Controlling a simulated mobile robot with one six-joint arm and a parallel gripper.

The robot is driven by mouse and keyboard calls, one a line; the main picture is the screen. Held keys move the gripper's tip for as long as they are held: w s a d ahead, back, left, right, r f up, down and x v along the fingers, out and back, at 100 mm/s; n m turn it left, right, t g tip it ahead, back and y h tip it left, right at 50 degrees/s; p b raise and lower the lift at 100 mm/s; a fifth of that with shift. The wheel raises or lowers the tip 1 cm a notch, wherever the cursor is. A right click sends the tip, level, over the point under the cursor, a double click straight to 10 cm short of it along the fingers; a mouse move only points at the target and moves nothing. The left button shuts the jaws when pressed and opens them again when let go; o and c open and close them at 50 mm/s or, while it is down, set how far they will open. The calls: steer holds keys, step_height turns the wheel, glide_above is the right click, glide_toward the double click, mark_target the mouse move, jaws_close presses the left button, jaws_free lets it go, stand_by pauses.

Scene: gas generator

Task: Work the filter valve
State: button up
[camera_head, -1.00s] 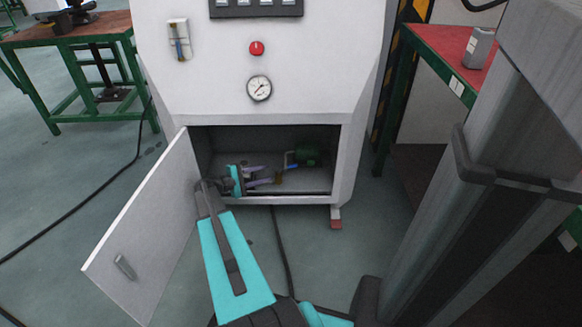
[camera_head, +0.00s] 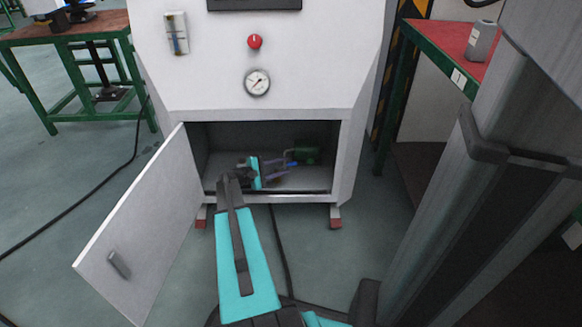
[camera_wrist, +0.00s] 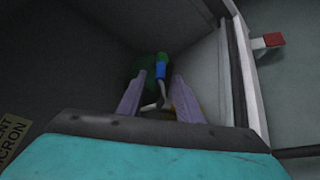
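The filter valve shows as a green body (camera_head: 305,155) with a blue part (camera_head: 291,164) inside the open lower compartment of the white cabinet. In the wrist view the green body (camera_wrist: 150,62) lies ahead, with the blue part (camera_wrist: 160,72) in front of it and a curved grey piece (camera_wrist: 155,102) below. My gripper (camera_head: 282,172) is inside the compartment, just left of the valve. Its two purple fingers (camera_wrist: 160,92) are apart, and the blue part appears between and beyond their tips. I cannot tell whether they touch it. A brass-coloured piece is partly hidden by the right finger.
The compartment door (camera_head: 145,225) hangs open to the left. The compartment's walls and bottom lip (camera_head: 310,197) closely surround my gripper. A gauge (camera_head: 257,82) and a red knob (camera_head: 255,41) are on the panel above. A red-topped green table (camera_head: 440,50) stands right.

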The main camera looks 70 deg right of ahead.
mark_target(286, 165)
steer(key=shift+b+x, duration=0.6)
steer(key=shift+x, duration=1.65)
jaws_close()
